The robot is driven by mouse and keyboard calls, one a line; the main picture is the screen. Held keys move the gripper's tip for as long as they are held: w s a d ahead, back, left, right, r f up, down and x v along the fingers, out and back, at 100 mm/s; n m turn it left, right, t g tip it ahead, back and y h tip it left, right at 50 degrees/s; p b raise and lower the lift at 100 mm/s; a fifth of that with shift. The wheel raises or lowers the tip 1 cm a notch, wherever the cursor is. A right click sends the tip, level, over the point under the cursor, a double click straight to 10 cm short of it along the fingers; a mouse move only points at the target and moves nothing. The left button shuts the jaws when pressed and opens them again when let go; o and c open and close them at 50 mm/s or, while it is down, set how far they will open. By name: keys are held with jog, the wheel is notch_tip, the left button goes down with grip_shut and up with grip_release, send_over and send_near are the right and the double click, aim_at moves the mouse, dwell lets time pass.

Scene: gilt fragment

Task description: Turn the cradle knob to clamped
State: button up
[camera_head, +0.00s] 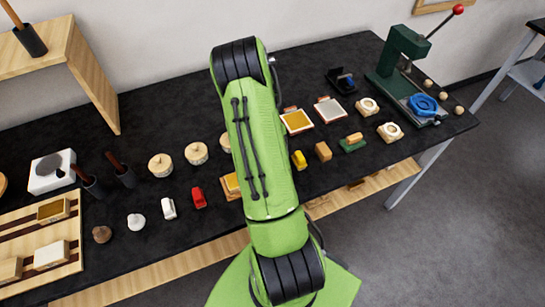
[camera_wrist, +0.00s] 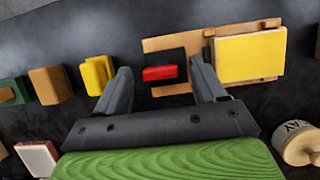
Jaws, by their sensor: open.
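The cradle is a wooden holder (camera_wrist: 170,43) in the wrist view, with a flat yellow block (camera_wrist: 251,57) at its right end. A red bar-shaped knob (camera_wrist: 159,73) sits on a dark plate at its left part. It lies roughly along the picture's width. My gripper (camera_wrist: 161,66) is open, its fingers to either side of the knob in the picture, with nothing held. I cannot tell how high the fingertips are above it. In the head view the cradle (camera_head: 226,192) shows only partly beside my arm. The knob and gripper are hidden there.
A yellow piece (camera_wrist: 97,75) and a wooden block (camera_wrist: 48,85) stand left of my fingers. A round wooden container (camera_wrist: 297,143) is at lower right. A green press (camera_head: 400,75) stands far right.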

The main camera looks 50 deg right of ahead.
jog(key=p+v, duration=0.1)
jog(key=v, duration=1.4)
jog(key=shift+r+p, duration=0.35)
jog(key=shift+p, duration=0.05)
jog(key=shift+w+d, duration=0.1)
